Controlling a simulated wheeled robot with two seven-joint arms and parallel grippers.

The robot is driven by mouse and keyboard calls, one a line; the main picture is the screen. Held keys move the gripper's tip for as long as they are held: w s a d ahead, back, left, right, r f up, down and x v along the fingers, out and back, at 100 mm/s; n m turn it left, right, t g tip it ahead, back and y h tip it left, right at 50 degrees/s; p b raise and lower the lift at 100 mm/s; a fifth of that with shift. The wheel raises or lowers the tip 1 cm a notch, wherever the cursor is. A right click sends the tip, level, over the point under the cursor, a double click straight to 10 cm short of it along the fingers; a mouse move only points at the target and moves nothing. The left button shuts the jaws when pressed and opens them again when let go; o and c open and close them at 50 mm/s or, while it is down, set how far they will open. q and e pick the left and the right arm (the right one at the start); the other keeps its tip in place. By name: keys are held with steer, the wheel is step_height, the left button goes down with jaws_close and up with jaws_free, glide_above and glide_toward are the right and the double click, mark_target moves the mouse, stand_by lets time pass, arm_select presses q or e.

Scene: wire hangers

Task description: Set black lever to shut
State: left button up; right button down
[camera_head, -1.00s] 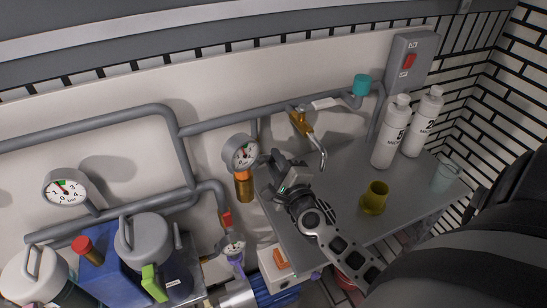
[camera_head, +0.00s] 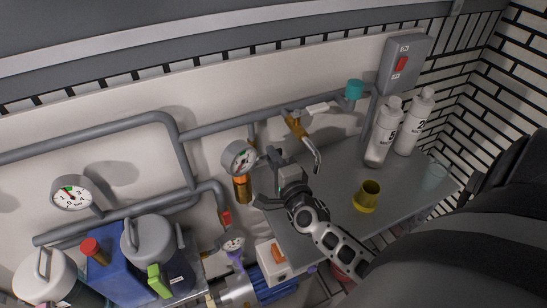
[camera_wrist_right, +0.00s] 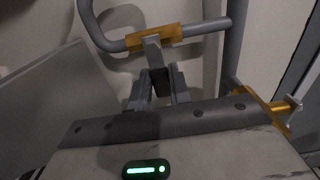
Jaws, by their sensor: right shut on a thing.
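My right gripper (camera_head: 268,180) is at the wall pipes, just right of the pressure gauge with the orange-brown part below it. In the right wrist view, the gripper (camera_wrist_right: 160,88) has its two grey fingers close together on a dark piece, which looks like the black lever (camera_wrist_right: 163,76). A grey stem runs up from there to a yellow valve body (camera_wrist_right: 155,37) on a grey pipe. In the head view the lever is hidden or too small to tell from the gripper. My left gripper is not in view.
A brass tap (camera_head: 295,127) with a bent spout is close right of my gripper. A grey shelf (camera_head: 335,200) below carries a yellow cup (camera_head: 367,196) and white bottles (camera_head: 382,132). A gauge (camera_head: 239,158) is close left. Canisters (camera_head: 150,245) stand at lower left.

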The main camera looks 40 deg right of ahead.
steer(key=c, duration=1.3)
jaws_free()
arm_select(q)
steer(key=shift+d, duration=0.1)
arm_select(e)
steer(key=shift+s, duration=0.1)
arm_select(q)
steer(key=b, duration=0.1)
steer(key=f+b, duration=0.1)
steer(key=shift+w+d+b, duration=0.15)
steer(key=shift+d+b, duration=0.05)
steer(key=shift+b, duration=0.1)
arm_select(e)
steer(key=v, duration=1.5)
steer(key=shift+s+a+r, duration=0.1)
steer(key=shift+s+a, duration=0.15)
steer(key=shift+s, duration=0.1)
